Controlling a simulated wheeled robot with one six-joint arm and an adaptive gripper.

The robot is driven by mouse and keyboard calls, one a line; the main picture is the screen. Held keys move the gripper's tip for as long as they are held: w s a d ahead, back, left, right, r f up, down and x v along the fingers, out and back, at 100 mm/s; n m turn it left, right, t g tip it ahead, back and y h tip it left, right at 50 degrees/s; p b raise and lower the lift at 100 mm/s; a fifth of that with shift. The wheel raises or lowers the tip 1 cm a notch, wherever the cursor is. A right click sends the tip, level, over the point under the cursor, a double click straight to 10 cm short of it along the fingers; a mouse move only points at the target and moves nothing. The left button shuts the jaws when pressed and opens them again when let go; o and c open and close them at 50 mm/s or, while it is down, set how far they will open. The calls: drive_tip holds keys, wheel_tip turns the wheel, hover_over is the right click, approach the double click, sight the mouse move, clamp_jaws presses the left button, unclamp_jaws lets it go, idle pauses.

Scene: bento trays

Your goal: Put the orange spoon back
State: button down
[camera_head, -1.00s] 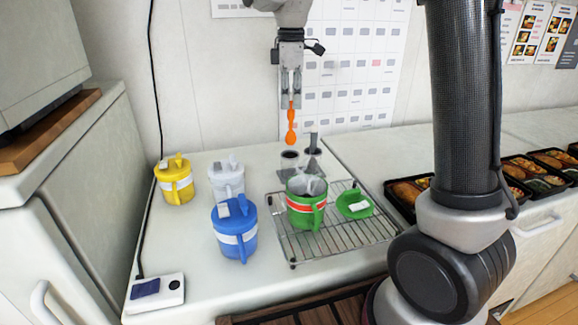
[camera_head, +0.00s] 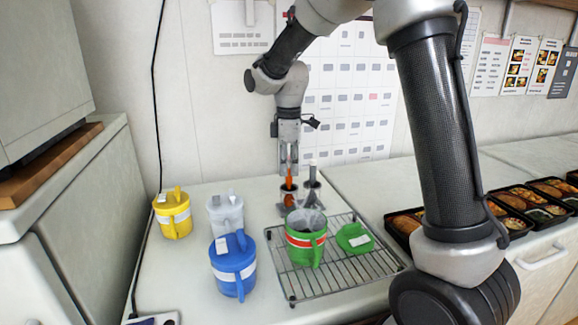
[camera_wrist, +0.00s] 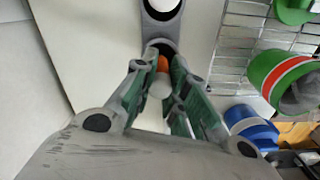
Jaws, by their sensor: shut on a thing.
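The orange spoon (camera_head: 289,179) hangs upright below my gripper (camera_head: 289,168), which is shut on its upper end. The spoon's lower part is hidden in the left cup of a grey two-cup holder (camera_head: 287,201) at the back of the counter. Whether it touches the cup's bottom cannot be told. In the wrist view, orange (camera_wrist: 163,63) shows between the fingers of my gripper (camera_wrist: 162,88), over one opening of the holder (camera_wrist: 160,38). A grey utensil (camera_head: 312,178) stands in the right cup.
A green mug (camera_head: 306,243) and its green lid (camera_head: 353,237) are on a wire rack (camera_head: 345,276) in front of the holder. Yellow (camera_head: 172,217), white (camera_head: 225,213) and blue (camera_head: 233,270) lidded mugs stand left. Food trays (camera_head: 405,224) are at the right.

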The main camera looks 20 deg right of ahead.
drive_tip(key=shift+f, duration=0.1)
drive_tip(key=c, duration=1.4)
unclamp_jaws()
drive_tip(key=shift+c, duration=0.2)
wheel_tip(320, 180, up, 12)
drive_tip(key=s+d+r+m+t, duration=0.25)
drive_tip(key=s+d+m, duration=0.55)
drive_tip(key=s, duration=0.5)
drive_tip(key=s+d+f+m+t, duration=0.1)
drive_tip(key=s+d+f+m, duration=0.1)
drive_tip(key=s, duration=0.6)
drive_tip(key=s+d+f+m+t, duration=0.1)
drive_tip(key=s+d+f+m, duration=0.2)
drive_tip(key=s+d+m, duration=0.2)
drive_tip(key=s, duration=0.3)
drive_tip(key=shift+f, duration=0.15)
